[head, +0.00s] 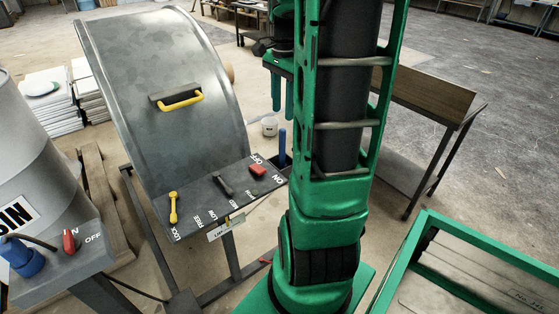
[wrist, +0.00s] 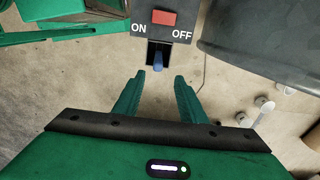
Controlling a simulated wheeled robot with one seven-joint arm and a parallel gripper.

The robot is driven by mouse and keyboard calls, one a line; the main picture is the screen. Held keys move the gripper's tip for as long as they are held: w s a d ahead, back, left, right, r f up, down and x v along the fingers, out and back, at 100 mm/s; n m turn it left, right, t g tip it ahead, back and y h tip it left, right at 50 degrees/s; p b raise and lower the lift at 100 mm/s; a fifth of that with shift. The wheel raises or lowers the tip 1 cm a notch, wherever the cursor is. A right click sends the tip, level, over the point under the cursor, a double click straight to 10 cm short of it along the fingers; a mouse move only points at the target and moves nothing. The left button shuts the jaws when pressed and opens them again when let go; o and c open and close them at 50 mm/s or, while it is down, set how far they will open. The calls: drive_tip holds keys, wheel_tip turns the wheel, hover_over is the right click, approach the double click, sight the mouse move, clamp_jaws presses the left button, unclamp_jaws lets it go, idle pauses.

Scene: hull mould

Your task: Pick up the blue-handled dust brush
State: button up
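The blue handle of the dust brush (head: 282,143) stands upright at the right end of the dark control panel, in the head view. In the wrist view the blue handle (wrist: 158,58) shows end-on in a dark holder just below the ON/OFF label. The bristles are hidden. My gripper (head: 282,112) points down above the handle in the head view. In the wrist view my gripper (wrist: 157,82) has its two green fingers apart with nothing between them. The handle lies beyond the fingertips, roughly centred on the gap.
The control panel (head: 215,200) carries a yellow lever, a black lever and a red switch (wrist: 164,18). The curved grey mould (head: 165,75) with a yellow handle rises behind it. A white bucket (head: 269,126) stands on the floor beyond. A grey bin is at left.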

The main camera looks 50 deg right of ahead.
sight(282, 129)
drive_tip(key=f, duration=1)
drive_tip(key=shift+s+a, duration=0.15)
drive_tip(key=shift+a, duration=0.1)
drive_tip(key=shift+c, duration=0.7)
clamp_jaws()
